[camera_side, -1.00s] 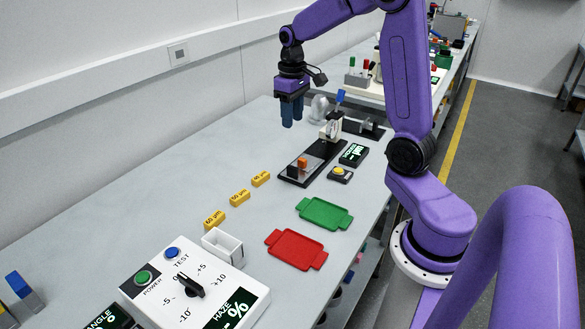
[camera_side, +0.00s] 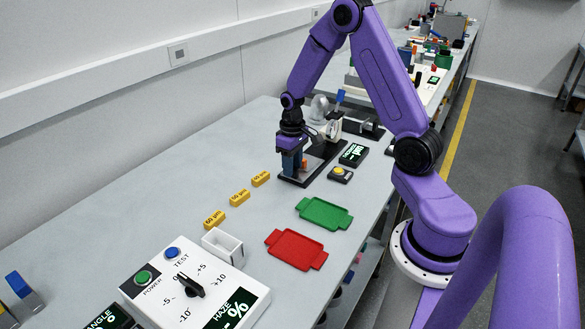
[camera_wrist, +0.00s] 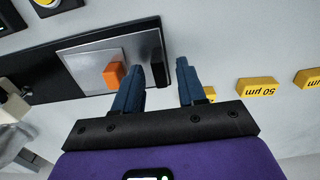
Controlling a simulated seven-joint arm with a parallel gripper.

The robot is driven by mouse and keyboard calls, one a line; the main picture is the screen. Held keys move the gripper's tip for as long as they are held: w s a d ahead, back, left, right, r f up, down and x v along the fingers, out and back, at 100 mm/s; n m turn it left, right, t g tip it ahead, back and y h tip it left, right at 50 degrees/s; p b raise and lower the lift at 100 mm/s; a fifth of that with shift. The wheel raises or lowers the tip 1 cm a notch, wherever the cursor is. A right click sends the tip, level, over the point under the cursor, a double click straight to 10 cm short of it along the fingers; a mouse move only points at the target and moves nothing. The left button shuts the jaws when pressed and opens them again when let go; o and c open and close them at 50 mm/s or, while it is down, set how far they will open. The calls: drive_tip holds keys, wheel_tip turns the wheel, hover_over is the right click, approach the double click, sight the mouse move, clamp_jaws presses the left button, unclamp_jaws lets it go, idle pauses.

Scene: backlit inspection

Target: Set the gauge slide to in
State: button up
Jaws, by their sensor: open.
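The gauge (camera_side: 318,166) has a long black base with a light metal plate (camera_wrist: 88,60), seen also in the wrist view. An orange block (camera_wrist: 113,75) stands on the plate; in the side view the orange block (camera_side: 304,165) is partly hidden by my fingers. A black block (camera_wrist: 158,62) stands near the plate's end. My gripper (camera_side: 291,168) is low over this end of the gauge, fingers down and open. In the wrist view my gripper (camera_wrist: 158,67) has the black block between its fingertips in the picture, and the orange block lies just outside the left finger. Contact cannot be told.
Green (camera_side: 324,213) and red (camera_side: 296,249) trays lie nearer.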

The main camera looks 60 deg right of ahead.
sight(312, 158)
drive_tip(key=shift+f, duration=0.75)
clamp_jaws()
drive_tip(key=d, duration=1.1)
drive_tip(key=shift+d+r, duration=0.1)
drive_tip(key=shift+d, duration=0.2)
unclamp_jaws()
wheel_tip(312, 158, up, 17)
drive_tip(key=shift+r, duration=0.2)
